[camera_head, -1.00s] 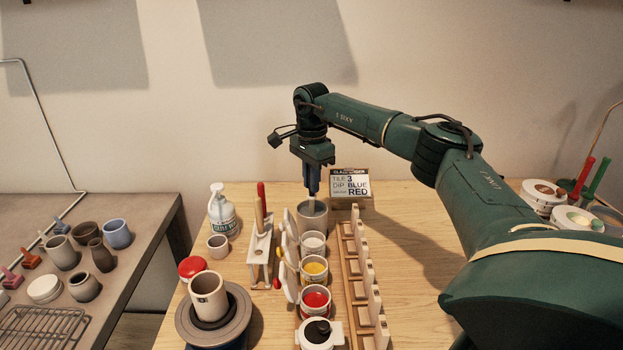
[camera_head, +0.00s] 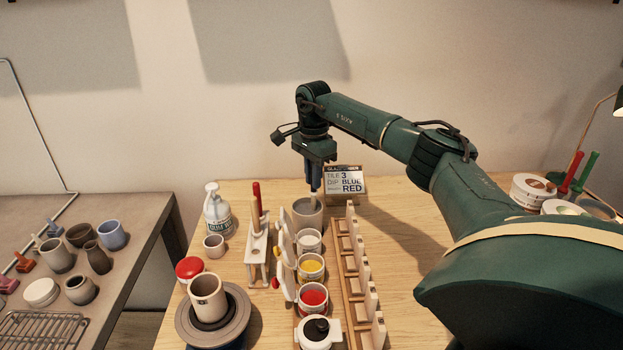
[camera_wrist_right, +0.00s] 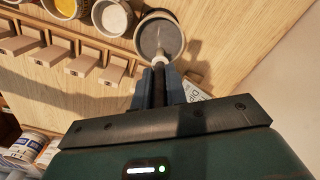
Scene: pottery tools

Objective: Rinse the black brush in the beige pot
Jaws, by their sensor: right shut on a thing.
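My right gripper (camera_head: 314,182) is above the far end of the row of pots and points down. It is shut on the brush, whose pale part (camera_head: 313,197) shows just below the fingers. In the right wrist view the brush (camera_wrist_right: 160,48) has a dark shaft and a pale collar, and its far end is inside the mouth of the grey-beige pot (camera_head: 307,217). That pot also shows in the right wrist view (camera_wrist_right: 178,38). The brush tip and how deep it reaches are hard to make out. My left gripper is not in view.
White, yellow and red glaze cups (camera_head: 312,297) line up in front of the pot. A wooden rack (camera_head: 352,280) stands to their right, a brush holder (camera_head: 258,250) to their left. A sign (camera_head: 345,184) stands close behind.

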